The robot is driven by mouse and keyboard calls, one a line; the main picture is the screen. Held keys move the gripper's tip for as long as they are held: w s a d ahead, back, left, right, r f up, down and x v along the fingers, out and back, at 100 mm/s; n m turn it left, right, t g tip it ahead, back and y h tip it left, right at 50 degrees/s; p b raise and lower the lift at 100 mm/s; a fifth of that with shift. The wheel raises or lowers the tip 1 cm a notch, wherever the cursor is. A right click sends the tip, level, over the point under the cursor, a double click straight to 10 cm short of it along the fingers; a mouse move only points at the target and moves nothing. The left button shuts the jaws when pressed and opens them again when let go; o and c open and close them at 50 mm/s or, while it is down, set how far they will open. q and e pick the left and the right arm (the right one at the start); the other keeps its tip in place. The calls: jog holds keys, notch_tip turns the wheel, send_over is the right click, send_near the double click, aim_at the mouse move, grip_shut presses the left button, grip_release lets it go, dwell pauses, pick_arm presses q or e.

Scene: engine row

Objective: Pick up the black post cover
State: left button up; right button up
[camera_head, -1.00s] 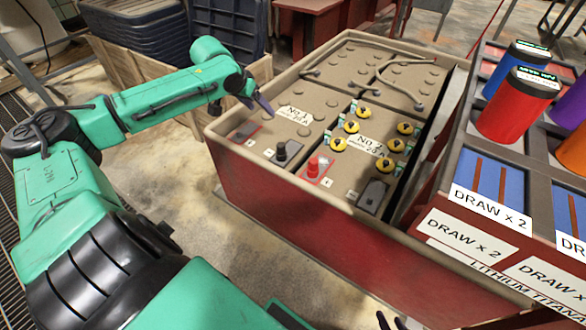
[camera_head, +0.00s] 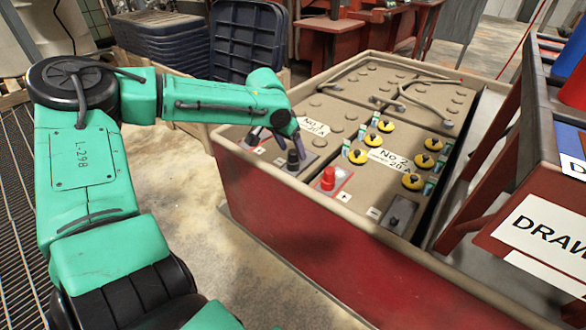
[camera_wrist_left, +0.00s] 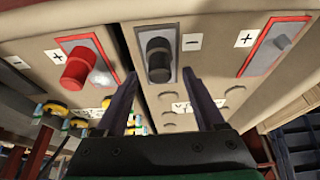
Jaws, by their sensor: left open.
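The black post cover (camera_head: 293,160) is a short upright black cylinder on the near edge of the left battery, in a grey recess by a minus label. In the left wrist view the black post cover (camera_wrist_left: 158,62) stands just beyond the fingertips, roughly between their lines. My left gripper (camera_head: 267,139) is open and empty, above the battery just left of and behind the cover in the head view. Its two dark fingers (camera_wrist_left: 163,88) point toward the cover, with no visible contact. My right gripper is not in view.
A red post cover (camera_head: 327,178) stands to the right on the neighbouring battery, with several yellow caps (camera_head: 385,126) behind it. The red case's raised rim (camera_head: 345,208) surrounds the batteries. A red rack (camera_head: 545,180) with labelled bins stands at right.

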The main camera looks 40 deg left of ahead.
pick_arm(q)
jog(key=shift+x, duration=1.1)
jog(key=shift+r, duration=0.1)
jog(key=shift+c, duration=0.7)
grip_shut()
jog(key=shift+r, duration=0.15)
